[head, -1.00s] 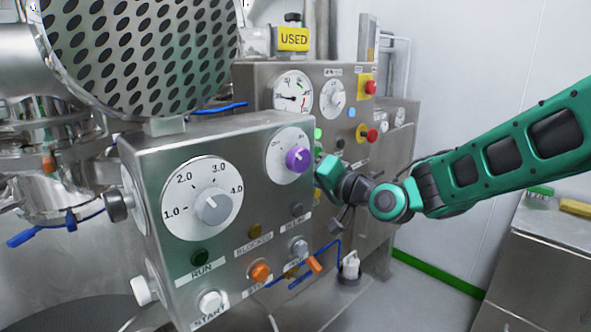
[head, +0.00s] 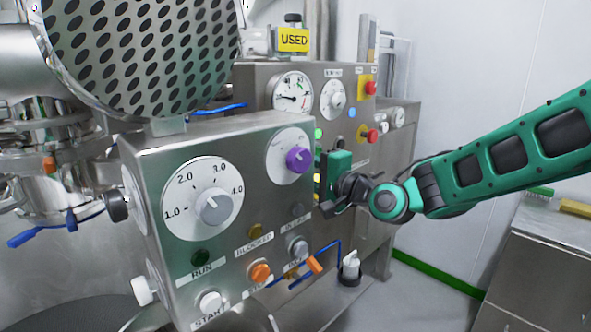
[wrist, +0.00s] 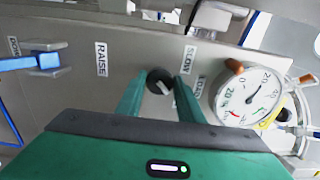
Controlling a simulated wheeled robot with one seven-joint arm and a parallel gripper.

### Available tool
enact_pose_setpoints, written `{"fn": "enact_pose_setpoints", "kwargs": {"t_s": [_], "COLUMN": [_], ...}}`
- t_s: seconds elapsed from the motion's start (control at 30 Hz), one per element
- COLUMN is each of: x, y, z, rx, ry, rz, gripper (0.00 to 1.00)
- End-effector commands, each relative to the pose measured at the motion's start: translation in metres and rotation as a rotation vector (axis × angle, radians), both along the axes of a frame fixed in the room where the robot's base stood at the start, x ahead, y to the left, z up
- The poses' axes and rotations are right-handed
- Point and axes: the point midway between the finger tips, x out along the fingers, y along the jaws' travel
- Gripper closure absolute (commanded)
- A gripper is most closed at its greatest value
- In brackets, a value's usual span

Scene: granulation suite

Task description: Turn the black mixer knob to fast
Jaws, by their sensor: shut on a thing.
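The black mixer knob (wrist: 157,77) shows in the wrist view on a grey metal panel, with a white mark pointing toward the lower right. A SLOW label (wrist: 187,60) is just right of it. My gripper (wrist: 159,80) has its two green fingers on either side of the knob, shut on it. In the head view my gripper (head: 322,177) is at the right side of the front control box (head: 240,215). The black knob is hidden in that view. No FAST label can be read.
A RAISE label (wrist: 101,58) and a blue lever (wrist: 30,62) are left of the knob. A round gauge (wrist: 248,95) is close on the right. The front box carries a grey dial (head: 213,209) and a purple knob (head: 298,159).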

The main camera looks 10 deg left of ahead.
Motion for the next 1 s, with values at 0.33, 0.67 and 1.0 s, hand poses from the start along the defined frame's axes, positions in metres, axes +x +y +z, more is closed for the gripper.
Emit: {"fn": "enact_pose_setpoints", "kwargs": {"t_s": [0.33,0.67,1.0], "x": [0.006,0.004,-0.004], "y": [-0.007,-0.004,-0.011], "z": [-0.003,-0.002,-0.001], "rx": [0.002,0.003,0.005], "ry": [0.01,0.01,0.01], "rz": [-0.017,-0.011,-0.006], "gripper": [0.88,0.47,0.47]}}
